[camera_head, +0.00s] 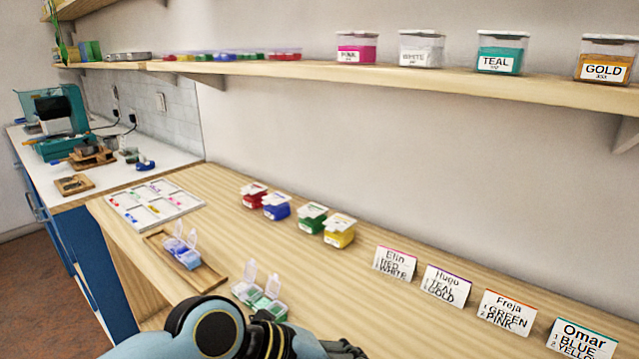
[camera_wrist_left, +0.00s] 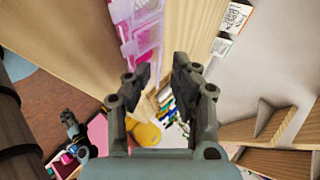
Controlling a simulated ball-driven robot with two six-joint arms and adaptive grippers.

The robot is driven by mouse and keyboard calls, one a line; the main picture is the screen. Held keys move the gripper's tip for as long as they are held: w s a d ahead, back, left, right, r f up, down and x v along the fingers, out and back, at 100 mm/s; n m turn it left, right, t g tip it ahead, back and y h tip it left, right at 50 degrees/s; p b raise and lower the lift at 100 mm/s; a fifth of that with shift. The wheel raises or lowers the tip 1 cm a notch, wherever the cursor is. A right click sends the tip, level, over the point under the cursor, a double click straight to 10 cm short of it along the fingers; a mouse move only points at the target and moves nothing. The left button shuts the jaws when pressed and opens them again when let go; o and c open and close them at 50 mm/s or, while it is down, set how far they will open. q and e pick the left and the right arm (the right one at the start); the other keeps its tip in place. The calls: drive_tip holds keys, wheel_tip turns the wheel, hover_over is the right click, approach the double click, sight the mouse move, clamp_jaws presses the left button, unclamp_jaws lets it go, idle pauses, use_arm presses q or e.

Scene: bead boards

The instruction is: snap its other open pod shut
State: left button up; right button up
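In the head view a blue and purple pod case (camera_head: 183,255) sits on a wooden tray, with clear lids standing up. A green pod case (camera_head: 262,305) is on the table nearer to me, also with raised clear lids; my arm partly hides its near side. In the left wrist view my left gripper (camera_wrist_left: 160,80) is open, with nothing between its fingers. A pink, clear-lidded case (camera_wrist_left: 142,35) shows beyond its fingertips, apart from them. I cannot tell which case my task means.
A white sorting board (camera_head: 155,203) with coloured beads lies at the back left. Red (camera_head: 254,196), blue (camera_head: 276,207), green (camera_head: 312,218) and yellow (camera_head: 339,232) tubs stand near the wall. Name cards (camera_head: 447,286) line the right. My arm crosses the bottom edge.

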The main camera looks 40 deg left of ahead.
use_arm(q)
drive_tip(key=g+p, duration=0.1)
drive_tip(key=p, duration=0.1)
drive_tip(key=w+r+g+p, duration=0.1)
drive_tip(key=p, duration=0.1)
drive_tip(key=g+p, duration=0.1)
drive_tip(key=p, duration=0.2)
drive_tip(key=shift+w+d+r+n+y, duration=0.1)
drive_tip(key=shift+w+r+n+y, duration=0.05)
drive_tip(key=shift+r+n+y, duration=0.2)
drive_tip(key=shift+r+g, duration=0.1)
drive_tip(key=shift+g, duration=0.2)
drive_tip(key=b+v, duration=0.1)
drive_tip(key=v, duration=0.9)
drive_tip(key=w+a+r+n+t+y+b, duration=0.2)
drive_tip(key=w+a+n+t+y+b, duration=0.25)
drive_tip(key=w+a+t+y, duration=0.35)
drive_tip(key=w+a+r+n+t, duration=0.1)
drive_tip(key=w+r+n+t, duration=0.1)
drive_tip(key=r, duration=0.5)
drive_tip(key=w+a+r+n+t+b, duration=0.1)
drive_tip(key=w+r+n+t, duration=0.1)
drive_tip(key=r+t, duration=0.2)
drive_tip(key=shift+a+r+n+t, duration=0.2)
drive_tip(key=shift+r+n+t, duration=0.15)
drive_tip(key=shift+r, duration=1.2)
drive_tip(key=shift+w, duration=0.2)
